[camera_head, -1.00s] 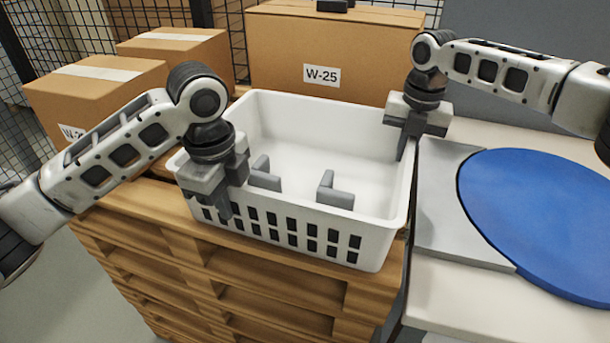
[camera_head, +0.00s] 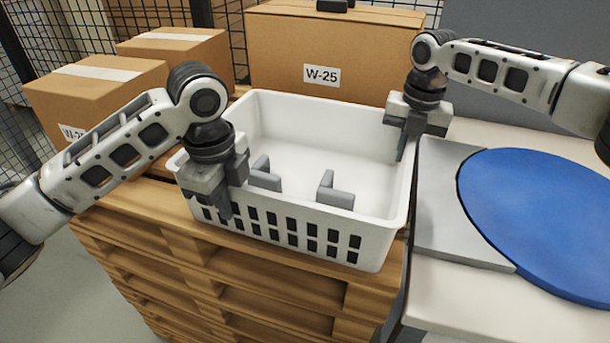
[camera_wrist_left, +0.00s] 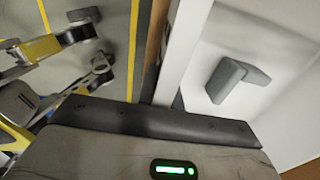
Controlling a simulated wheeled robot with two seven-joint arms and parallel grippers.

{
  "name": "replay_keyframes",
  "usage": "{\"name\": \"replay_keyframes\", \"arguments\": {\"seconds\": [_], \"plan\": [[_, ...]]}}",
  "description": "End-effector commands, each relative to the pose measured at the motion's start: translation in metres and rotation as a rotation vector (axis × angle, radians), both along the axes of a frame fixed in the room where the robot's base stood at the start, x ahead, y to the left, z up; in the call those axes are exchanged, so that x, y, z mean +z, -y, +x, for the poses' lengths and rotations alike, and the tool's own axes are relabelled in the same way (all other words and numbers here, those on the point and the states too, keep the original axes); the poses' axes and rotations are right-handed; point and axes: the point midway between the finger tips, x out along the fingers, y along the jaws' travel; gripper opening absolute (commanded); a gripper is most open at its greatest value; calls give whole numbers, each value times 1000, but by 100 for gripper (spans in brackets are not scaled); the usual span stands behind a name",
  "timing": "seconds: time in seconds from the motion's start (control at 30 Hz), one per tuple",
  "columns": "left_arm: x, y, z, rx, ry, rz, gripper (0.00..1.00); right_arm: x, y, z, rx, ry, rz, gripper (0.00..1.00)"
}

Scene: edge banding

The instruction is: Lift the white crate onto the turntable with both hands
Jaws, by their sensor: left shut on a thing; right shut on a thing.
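The white crate (camera_head: 312,222) stands on a stack of wooden pallets in the middle of the head view. Two grey angled parts (camera_head: 335,190) lie inside it. My left gripper (camera_head: 226,200) is shut on the crate's near left rim. My right gripper (camera_head: 402,145) is shut on the crate's right rim, toward the far corner. The blue round turntable (camera_head: 540,215) lies to the right of the crate. In the left wrist view the crate's rim (camera_wrist_left: 183,50) runs up from the gripper, with a grey part (camera_wrist_left: 228,78) beside it.
The pallet stack (camera_head: 230,285) is under the crate. A grey plate (camera_head: 445,235) and a pale table (camera_head: 450,310) carry the turntable. Cardboard boxes (camera_head: 300,45) stand close behind the crate and at the left (camera_head: 95,90). A mesh fence (camera_head: 20,70) is behind.

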Motion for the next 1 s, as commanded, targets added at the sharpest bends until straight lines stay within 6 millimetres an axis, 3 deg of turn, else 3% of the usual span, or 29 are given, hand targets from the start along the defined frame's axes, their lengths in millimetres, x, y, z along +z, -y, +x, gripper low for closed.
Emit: {"name": "replay_keyframes", "arguments": {"seconds": [0.33,0.8,1.0], "plan": [[7,0,1,1,4,0,0,8,1,1,-2,5,0,0],[50,0,1,1,2,0,0,50,1,1,-3,4,0,0],[52,0,1,1,2,0,0,52,1,1,-3,4,0,0]]}}
